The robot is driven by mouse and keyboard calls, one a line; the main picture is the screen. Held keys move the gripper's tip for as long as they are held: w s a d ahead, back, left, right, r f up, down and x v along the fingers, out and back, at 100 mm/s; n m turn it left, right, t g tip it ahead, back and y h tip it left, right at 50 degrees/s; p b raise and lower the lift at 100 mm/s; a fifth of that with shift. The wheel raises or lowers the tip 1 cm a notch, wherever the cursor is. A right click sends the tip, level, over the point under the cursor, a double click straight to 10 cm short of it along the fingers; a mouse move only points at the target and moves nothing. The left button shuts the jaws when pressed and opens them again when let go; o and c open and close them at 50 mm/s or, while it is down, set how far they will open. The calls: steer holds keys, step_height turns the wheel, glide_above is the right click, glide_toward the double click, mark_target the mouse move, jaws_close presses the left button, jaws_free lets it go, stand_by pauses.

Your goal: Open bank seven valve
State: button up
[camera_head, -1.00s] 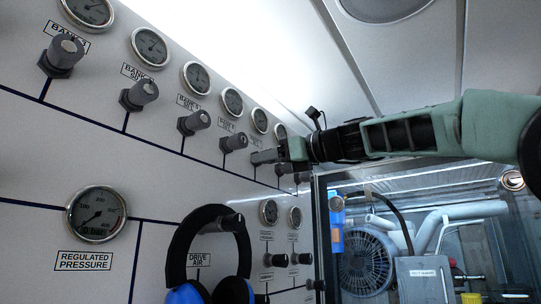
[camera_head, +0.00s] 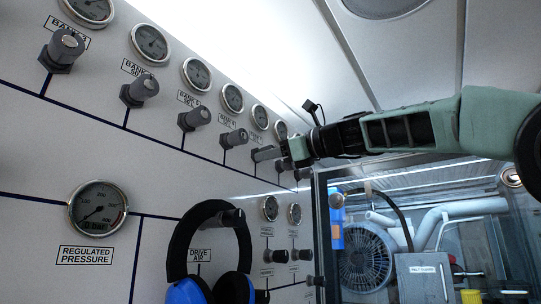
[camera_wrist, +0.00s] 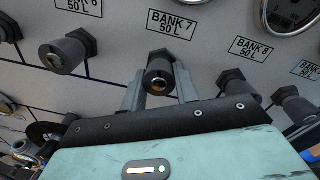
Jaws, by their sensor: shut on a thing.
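The bank seven valve (camera_wrist: 160,76) is a dark grey knob with a brass-coloured centre, below the label "BANK 7 50 L" (camera_wrist: 172,24). My gripper (camera_wrist: 160,84) has one finger on each side of this knob and is shut on it. In the head view, my gripper (camera_head: 283,154) reaches the far part of the upper valve row from the right. There its fingers and body hide much of the held valve.
Similar valves stand close on either side, one at left (camera_wrist: 62,54) and one at right (camera_wrist: 238,84) in the wrist view. Round gauges (camera_head: 197,75) sit above the row. Blue and black ear defenders (camera_head: 210,255) hang lower on the panel. A window (camera_head: 425,235) is at right.

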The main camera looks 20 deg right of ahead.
steer(key=n, duration=0.4)
steer(key=shift+d+r+b, duration=0.1)
steer(key=shift+b, duration=0.3)
steer(key=n+b, duration=0.1)
steer(key=n, duration=0.3)
steer(key=shift+n+h, duration=0.3)
steer(key=shift+n, duration=0.1)
steer(key=n+b, duration=0.1)
steer(key=n, duration=0.3)
steer(key=shift+r, duration=0.1)
steer(key=n+b, duration=0.1)
steer(key=n, duration=0.3)
steer(key=shift+r+n+h+b, duration=0.1)
steer(key=shift+n+h+b, duration=0.2)
steer(key=shift+b, duration=0.05)
steer(key=n+b, duration=0.1)
steer(key=n, duration=0.3)
steer(key=shift+t, duration=0.4)
steer(key=n+b, duration=0.1)
steer(key=n, duration=0.3)
steer(key=shift+n+b, duration=0.4)
steer(key=n+b, duration=0.1)
steer(key=n, duration=0.3)
steer(key=shift+a, duration=0.2)
steer(key=shift+n+b, duration=0.5)
steer(key=shift+n, duration=1.3)
steer(key=shift+a, duration=0.1)
